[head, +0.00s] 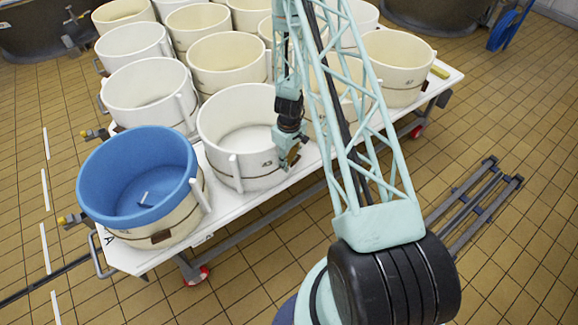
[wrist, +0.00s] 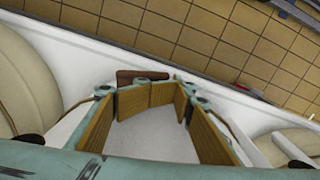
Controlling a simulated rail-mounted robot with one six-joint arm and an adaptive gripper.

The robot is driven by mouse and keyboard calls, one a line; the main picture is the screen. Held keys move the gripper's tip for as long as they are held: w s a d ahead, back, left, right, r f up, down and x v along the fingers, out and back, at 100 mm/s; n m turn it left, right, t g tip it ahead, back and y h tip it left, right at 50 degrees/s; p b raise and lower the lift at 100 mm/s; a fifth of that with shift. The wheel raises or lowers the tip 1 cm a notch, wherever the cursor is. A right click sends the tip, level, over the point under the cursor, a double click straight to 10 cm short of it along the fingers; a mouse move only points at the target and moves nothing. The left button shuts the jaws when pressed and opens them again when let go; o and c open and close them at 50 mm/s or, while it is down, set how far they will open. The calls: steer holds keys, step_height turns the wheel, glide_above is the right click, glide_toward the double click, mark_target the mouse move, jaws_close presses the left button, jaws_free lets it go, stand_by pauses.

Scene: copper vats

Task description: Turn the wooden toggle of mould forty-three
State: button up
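Mould forty-three (head: 226,135) is a round white tub with its number low on its outer wall, standing on the white table. My gripper (head: 290,153) hangs close beside its right side. In the wrist view, my gripper's fingers (wrist: 172,98) have tan pads and bend in toward each other around an empty white space. I cannot tell how far they are shut. A dark brown wooden piece (wrist: 140,77) shows just beyond the left finger, partly hidden by it. I cannot tell whether they touch, or whether it is mould forty-three's toggle.
A tub with a blue liner (head: 135,170) stands front left, with a brown wooden piece (head: 161,236) low on its wall. Several white and cream tubs stand behind and right. The white wheeled table (head: 140,257) ends close in front. The tiled floor (head: 500,130) at right is mostly free.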

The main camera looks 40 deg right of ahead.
steer(key=shift+f, duration=0.25)
steer(key=shift+s+a, duration=0.1)
steer(key=c, duration=0.4)
steer(key=shift+c, duration=0.3)
steer(key=o, duration=0.5)
steer(key=shift+c, duration=0.2)
steer(key=shift+a+f+b, duration=0.1)
steer(key=shift+a+b, duration=0.1)
steer(key=shift+b, duration=0.35)
steer(key=s+a+b, duration=0.2)
steer(key=a+b, duration=1.1)
steer(key=a, duration=0.2)
steer(key=shift+s, duration=0.35)
stand_by(1.7)
stand_by(1.0)
